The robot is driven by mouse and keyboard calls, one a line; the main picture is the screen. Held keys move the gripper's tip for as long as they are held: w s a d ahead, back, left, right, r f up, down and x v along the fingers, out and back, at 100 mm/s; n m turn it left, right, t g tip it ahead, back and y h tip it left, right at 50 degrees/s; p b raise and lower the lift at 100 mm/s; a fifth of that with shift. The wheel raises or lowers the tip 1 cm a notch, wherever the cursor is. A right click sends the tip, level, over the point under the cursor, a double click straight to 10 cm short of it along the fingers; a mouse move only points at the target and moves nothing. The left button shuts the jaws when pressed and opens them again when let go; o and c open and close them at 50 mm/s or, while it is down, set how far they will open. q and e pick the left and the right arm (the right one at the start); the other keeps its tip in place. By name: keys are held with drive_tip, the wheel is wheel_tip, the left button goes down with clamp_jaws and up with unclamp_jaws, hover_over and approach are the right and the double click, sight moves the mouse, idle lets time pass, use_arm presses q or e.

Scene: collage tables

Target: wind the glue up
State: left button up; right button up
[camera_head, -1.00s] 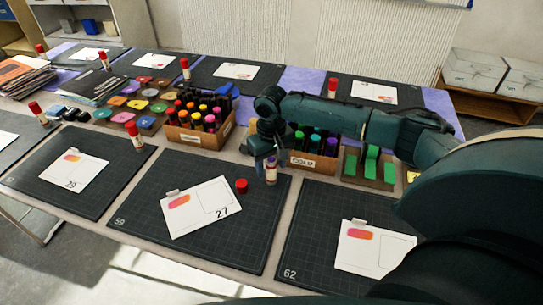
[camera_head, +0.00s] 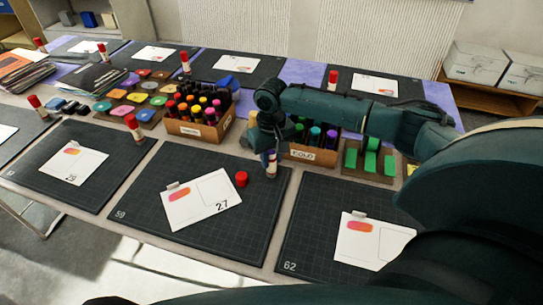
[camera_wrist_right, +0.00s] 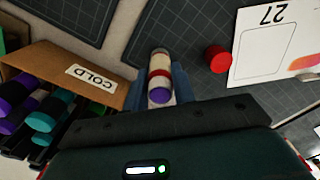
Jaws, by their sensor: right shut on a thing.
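The uncapped glue stick (camera_head: 271,165) stands on mat 59 near its right edge. In the right wrist view the glue stick (camera_wrist_right: 159,74) has a pale body, a red band and a purple end facing the camera. My right gripper (camera_head: 270,150) comes down over it from above. The blue fingers (camera_wrist_right: 158,90) are shut on it, one on each side. The red cap (camera_head: 242,179) lies on the mat to the left of the stick. It also shows in the right wrist view (camera_wrist_right: 217,59). My left gripper is not in view.
Card 27 (camera_head: 200,203) lies on the same mat, left of the cap. The COLD box (camera_head: 310,155) of markers stands just behind my right gripper. A second marker box (camera_head: 190,131) stands to its left. Mat 62 (camera_head: 300,235) is to the right.

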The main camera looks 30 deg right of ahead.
drive_tip(key=shift+c, duration=0.6)
